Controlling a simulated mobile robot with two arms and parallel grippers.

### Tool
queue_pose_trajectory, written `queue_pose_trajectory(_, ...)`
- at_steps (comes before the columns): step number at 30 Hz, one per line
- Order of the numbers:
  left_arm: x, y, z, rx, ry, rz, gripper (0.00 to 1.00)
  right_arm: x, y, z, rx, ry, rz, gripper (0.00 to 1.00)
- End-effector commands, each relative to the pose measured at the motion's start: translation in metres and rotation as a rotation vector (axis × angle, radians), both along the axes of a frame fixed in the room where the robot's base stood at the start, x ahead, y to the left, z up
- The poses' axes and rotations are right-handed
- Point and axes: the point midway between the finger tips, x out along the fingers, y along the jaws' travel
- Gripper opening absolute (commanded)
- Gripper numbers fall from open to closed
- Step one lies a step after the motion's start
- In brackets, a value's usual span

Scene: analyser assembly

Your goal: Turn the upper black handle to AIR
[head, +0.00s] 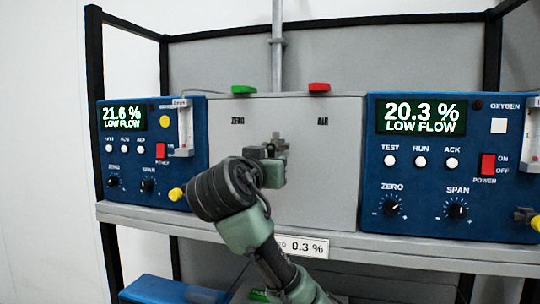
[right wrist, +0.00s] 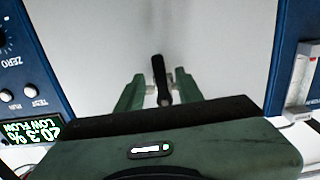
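The upper black handle (right wrist: 160,80) stands out from the grey panel (right wrist: 105,35) and shows nearly upright in the right wrist view, tilted slightly. The two green fingers of my right gripper (right wrist: 159,92) are on either side of it, with narrow gaps that look open. In the head view my right gripper (head: 276,150) is in front of the middle of the grey panel (head: 335,170) and hides most of the handle. The labels ZERO (head: 238,121) and AIR (head: 323,121) are on the panel, upper left and upper right of the gripper. My left gripper is out of view.
Blue analysers stand close on both sides, left (head: 125,150) reading 21.6 % and right (head: 420,160) reading 20.3 %, both LOW FLOW. A green tag (head: 244,89) and a red tag (head: 319,87) are on the panel's top edge. A shelf edge (head: 400,254) runs below.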

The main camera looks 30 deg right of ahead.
Motion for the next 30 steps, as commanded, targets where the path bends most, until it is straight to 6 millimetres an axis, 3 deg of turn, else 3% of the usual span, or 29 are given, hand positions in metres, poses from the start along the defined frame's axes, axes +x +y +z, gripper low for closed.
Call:
queue_pose_trajectory(8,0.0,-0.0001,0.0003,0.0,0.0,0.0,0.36,0.0012,-0.0012,-0.0008,0.001,-0.001,0.0,0.34)
queue_pose_trajectory(12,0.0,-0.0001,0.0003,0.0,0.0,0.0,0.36,0.001,-0.0011,-0.0006,0.001,-0.001,0.001,0.0)
queue_pose_trajectory(30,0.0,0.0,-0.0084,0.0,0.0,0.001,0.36,-0.0027,-0.0038,-0.0009,-0.099,0.113,0.001,0.0)
